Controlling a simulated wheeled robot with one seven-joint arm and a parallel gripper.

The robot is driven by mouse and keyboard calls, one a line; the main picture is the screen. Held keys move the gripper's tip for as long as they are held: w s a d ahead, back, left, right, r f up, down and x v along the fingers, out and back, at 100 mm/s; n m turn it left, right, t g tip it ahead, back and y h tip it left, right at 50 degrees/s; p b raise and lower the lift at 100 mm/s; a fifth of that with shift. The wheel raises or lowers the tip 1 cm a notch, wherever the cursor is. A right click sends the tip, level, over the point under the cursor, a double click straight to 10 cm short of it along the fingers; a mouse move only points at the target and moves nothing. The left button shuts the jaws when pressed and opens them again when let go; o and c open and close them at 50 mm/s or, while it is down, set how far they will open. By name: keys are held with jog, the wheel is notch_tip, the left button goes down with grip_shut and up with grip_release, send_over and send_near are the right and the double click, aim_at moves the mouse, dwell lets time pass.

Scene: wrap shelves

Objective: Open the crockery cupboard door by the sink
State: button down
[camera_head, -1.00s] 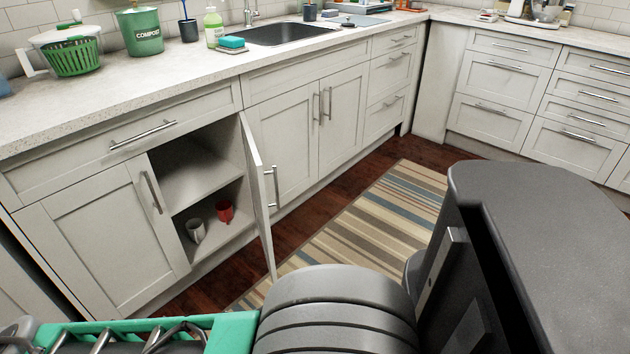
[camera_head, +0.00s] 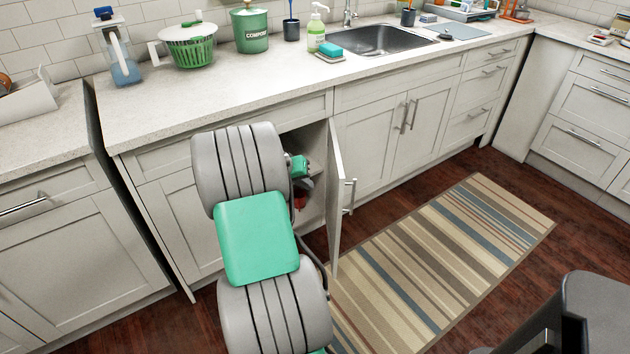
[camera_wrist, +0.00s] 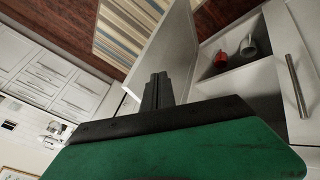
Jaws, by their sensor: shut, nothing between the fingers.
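The cupboard door (camera_head: 337,200) left of the sink stands swung well out from its front, with a bar handle (camera_head: 350,197) on its outer face. In the wrist view the door's pale inner face (camera_wrist: 172,48) shows beside the open compartment. My gripper (camera_wrist: 157,82) is shut and empty, its fingertips in front of that inner face; I cannot tell whether they touch it. The head view hides the fingers behind my arm. Inside the cupboard are a red mug (camera_wrist: 230,63) and a white mug (camera_wrist: 248,46). The red mug is partly visible in the head view (camera_head: 300,196).
The sink (camera_head: 375,40) is in the counter (camera_head: 250,85) above. The neighbouring door with its handle (camera_wrist: 293,80) is closed. A striped rug (camera_head: 450,260) lies on the floor right of the open door.

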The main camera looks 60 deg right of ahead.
jog(key=s+d+f, duration=0.4)
jog(key=d+f, duration=0.2)
jog(key=d, duration=0.1)
jog(key=shift+s+f+b, duration=0.4)
jog(key=shift+s, duration=0.1)
jog(key=s+d+n+t+b, duration=0.1)
jog(key=s+d+n+t, duration=0.3)
jog(key=s+d, duration=0.9)
jog(key=shift+s+n+b, duration=0.35)
jog(key=shift+s+n, duration=0.55)
jog(key=shift+n, duration=0.2)
